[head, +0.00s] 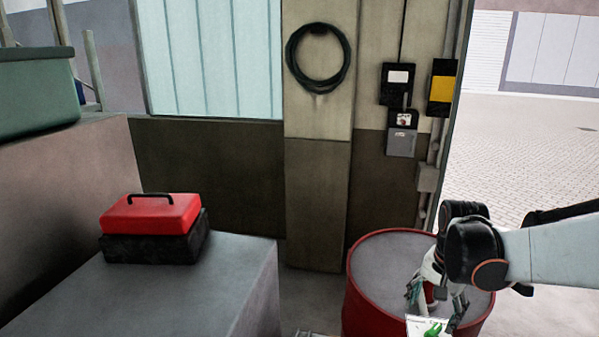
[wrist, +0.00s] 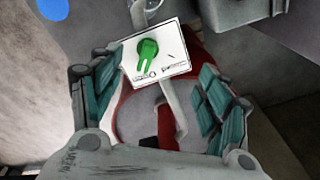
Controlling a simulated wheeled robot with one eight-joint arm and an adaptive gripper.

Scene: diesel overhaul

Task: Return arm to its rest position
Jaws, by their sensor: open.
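My gripper (head: 437,299) is at the lower right of the head view, in front of the red drum and pointing down. Its teal-padded fingers stand wide apart in the wrist view (wrist: 160,88), with nothing clamped between them. A white panel with a green rotary switch (wrist: 155,53) shows beyond the fingertips in the wrist view. In the head view only the panel's top part (head: 428,328) shows at the bottom edge. I cannot tell whether the gripper touches it.
A red drum (head: 362,310) stands close behind my gripper. A red toolbox (head: 150,215) sits on a grey bench (head: 170,295) at left. A coiled hose (head: 290,62) and several small boxes (head: 402,143) hang on the wall. Paved ground (head: 530,140) is open at right.

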